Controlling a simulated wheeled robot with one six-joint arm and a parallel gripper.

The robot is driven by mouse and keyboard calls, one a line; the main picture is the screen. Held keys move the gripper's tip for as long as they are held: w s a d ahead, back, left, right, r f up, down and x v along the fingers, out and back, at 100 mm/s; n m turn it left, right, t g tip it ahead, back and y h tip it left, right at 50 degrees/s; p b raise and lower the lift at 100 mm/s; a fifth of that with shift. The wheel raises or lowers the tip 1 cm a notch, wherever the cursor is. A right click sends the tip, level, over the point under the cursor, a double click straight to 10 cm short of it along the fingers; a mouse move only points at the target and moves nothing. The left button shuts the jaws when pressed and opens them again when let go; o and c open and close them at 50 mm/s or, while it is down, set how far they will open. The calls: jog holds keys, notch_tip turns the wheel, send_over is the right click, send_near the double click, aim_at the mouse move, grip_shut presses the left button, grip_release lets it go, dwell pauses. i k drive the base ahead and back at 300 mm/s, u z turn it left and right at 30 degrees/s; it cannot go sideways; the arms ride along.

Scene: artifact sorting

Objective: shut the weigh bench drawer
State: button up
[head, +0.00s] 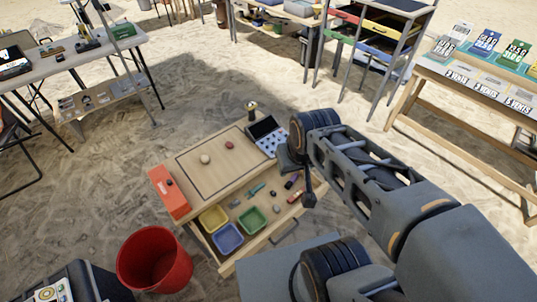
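The weigh bench (187,165) is a low wooden bench in the middle of the head view. Its drawer (232,260) is pulled out toward me, with its inside showing. A grey bar handle (285,233) is on the drawer's front. The drawer holds a yellow tray (214,219), a blue tray (228,238), a green tray (252,218) and several small items. My gripper (308,198) points down over the right end of the drawer, right of and above the handle in the picture. Whether it touches the drawer is unclear. Its fingers are too small and edge-on to read.
A red bucket (154,260) stands left of the drawer. The bench top carries an orange box (170,190), two small lumps and a keypad device (266,136). A sign table (435,78) stands at right, another table (70,64) at left.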

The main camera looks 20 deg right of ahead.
aim_at(271, 176)
jog(key=z, duration=1.75)
jog(key=k, duration=1.1)
jog(key=u, duration=1.05)
jog(key=i, duration=0.5)
jog(key=u, duration=0.1)
